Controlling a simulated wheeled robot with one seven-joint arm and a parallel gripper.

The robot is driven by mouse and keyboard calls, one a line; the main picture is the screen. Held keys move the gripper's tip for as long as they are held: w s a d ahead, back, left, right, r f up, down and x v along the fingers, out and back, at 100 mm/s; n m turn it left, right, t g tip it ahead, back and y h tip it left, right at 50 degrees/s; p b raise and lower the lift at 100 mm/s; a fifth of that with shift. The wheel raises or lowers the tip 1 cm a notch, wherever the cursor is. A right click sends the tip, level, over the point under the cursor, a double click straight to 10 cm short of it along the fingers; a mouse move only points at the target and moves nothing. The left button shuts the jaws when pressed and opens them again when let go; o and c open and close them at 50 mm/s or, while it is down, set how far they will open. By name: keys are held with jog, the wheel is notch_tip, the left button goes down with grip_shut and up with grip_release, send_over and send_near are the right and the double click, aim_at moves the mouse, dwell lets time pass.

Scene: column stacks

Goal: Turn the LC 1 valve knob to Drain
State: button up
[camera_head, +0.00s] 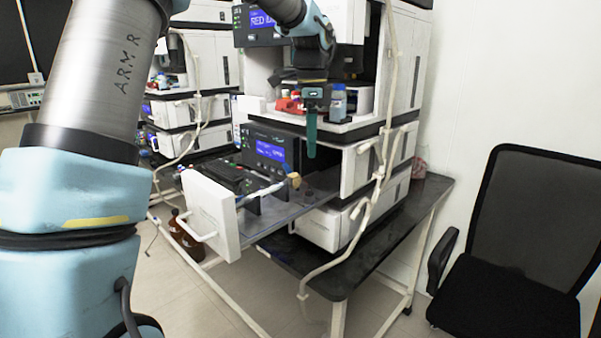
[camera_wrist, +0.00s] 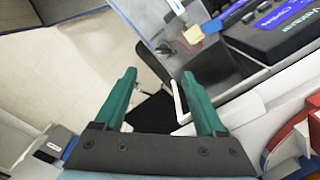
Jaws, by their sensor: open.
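My gripper (camera_head: 311,150) hangs fingers-down in front of the near instrument stack, in front of the open drawer's level. Its two teal fingers are apart and empty in the wrist view (camera_wrist: 158,76). A pulled-out drawer with a white front (camera_head: 212,215) lies below and to the left of it. A black module with a lit blue screen (camera_head: 270,151) sits behind the drawer. A tan block (camera_head: 295,180) is on the drawer's right part; it also shows in the wrist view (camera_wrist: 194,34). I cannot make out the LC 1 valve knob or a Drain mark.
A shelf above holds a blue-capped bottle (camera_head: 338,103) and red items (camera_head: 289,105). Pale tubing (camera_head: 383,150) runs down the stack's right side. A black chair (camera_head: 520,240) stands at the right. A second stack (camera_head: 180,110) is behind, and brown bottles (camera_head: 187,237) stand on the floor.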

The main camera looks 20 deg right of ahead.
aim_at(309, 188)
jog(key=f, duration=0.3)
jog(key=f+p, duration=0.1)
jog(key=f, duration=0.3)
jog(key=f+p, duration=0.1)
jog(key=f, duration=0.2)
jog(key=shift+w+f, duration=0.4)
grip_shut()
